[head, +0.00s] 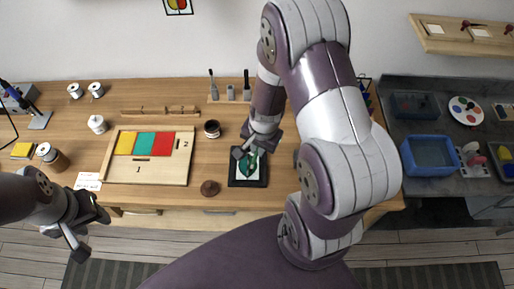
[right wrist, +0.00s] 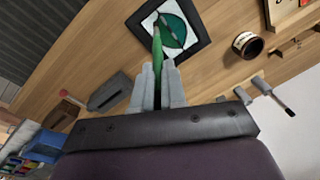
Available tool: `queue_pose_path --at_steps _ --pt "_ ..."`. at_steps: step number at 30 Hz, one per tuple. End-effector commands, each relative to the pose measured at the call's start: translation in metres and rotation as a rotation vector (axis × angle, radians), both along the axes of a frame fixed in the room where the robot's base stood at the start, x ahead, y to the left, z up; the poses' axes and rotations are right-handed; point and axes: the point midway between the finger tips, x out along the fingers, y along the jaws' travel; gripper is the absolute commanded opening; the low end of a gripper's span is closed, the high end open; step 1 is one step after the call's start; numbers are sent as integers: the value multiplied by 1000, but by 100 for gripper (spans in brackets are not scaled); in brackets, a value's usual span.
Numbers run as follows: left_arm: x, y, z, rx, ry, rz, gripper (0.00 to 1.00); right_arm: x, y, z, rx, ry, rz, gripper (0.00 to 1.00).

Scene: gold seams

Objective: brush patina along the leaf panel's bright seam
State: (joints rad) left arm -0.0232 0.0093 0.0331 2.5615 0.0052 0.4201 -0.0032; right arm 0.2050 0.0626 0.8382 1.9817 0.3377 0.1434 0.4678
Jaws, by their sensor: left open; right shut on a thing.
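The leaf panel (head: 248,181) lies on the wooden bench, a dark green leaf on white in a black frame. It also shows at the top of the right wrist view (right wrist: 196,42). My right gripper (head: 247,150) is above the panel's upper part. In the right wrist view it is shut on a green-handled brush (right wrist: 157,50), which points at the leaf. I cannot tell whether the brush tip touches the panel. The bright seam is too small to make out. My left gripper (head: 84,232) is open and empty, in front of the bench's left end.
A dark pot (head: 212,130) stands behind and left of the panel. A wooden tray (head: 147,173) with yellow, teal and red pieces lies further left. A tool rack (head: 230,95) stands at the back.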

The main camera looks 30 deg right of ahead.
Motion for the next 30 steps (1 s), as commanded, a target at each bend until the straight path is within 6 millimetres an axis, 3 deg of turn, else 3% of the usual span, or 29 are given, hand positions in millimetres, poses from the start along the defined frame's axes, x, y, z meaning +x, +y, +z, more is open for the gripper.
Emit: queue_pose_path --at_steps 5,14,16,24,30 --pt "1 0 -7 0 -1 0 45 0 0 -8 11 3 -85 0" --pt "1 0 -48 0 -1 0 45 0 0 -49 9 4 -85 0" --pt "1 0 -33 0 0 0 45 10 -6 -37 9 2 -88 0" --pt "1 0 -25 0 -1 0 45 36 -22 -37 10 3 -86 0" --pt "1 0 -24 0 -1 0 45 44 -27 -38 11 3 -85 0"
